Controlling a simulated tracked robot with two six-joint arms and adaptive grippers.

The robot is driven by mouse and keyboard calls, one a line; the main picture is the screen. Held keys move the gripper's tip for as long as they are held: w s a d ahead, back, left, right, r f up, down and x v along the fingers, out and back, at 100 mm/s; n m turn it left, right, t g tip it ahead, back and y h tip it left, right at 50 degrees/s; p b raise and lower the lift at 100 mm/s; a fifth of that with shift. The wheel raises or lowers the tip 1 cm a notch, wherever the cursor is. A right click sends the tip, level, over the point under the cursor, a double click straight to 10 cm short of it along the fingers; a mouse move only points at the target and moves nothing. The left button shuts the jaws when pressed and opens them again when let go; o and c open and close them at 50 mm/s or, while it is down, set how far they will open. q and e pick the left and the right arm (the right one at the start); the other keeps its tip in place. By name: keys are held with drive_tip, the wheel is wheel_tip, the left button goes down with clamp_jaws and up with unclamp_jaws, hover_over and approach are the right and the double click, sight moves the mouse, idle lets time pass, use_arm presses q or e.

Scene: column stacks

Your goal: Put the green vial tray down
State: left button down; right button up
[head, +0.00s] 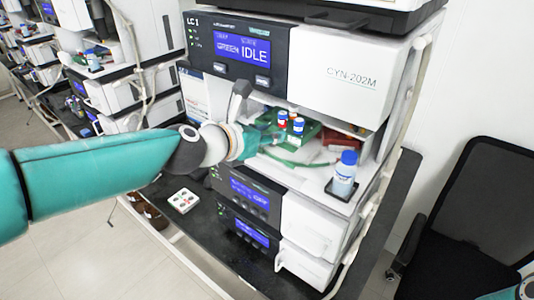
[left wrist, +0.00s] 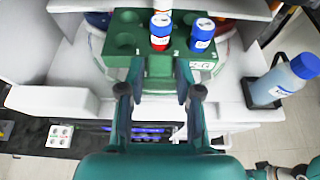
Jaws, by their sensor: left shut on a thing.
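The green vial tray (head: 307,134) is inside the open bay of the instrument stack, under the top module. It also shows in the left wrist view (left wrist: 124,38). My left gripper (head: 268,141) reaches in from the left. Its fingers (left wrist: 159,88) are shut on the near side of the tray. I cannot tell whether the tray's underside touches the white surface below. My right gripper is not in view.
A blue bottle (head: 344,174) stands in a dark holder at the bay's front right corner. The module marked IDLE (head: 239,50) overhangs the bay. A small white block with coloured dots (head: 183,200) lies on the black bench. A black chair (head: 470,205) stands at right.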

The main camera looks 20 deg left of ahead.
use_arm(q)
drive_tip(key=shift+s+f+b, duration=0.1)
drive_tip(key=shift+f+b, duration=1.95)
drive_tip(key=shift+f, duration=0.4)
drive_tip(key=c, duration=1.1)
unclamp_jaws()
drive_tip(key=o, duration=0.3)
drive_tip(key=shift+r, duration=0.1)
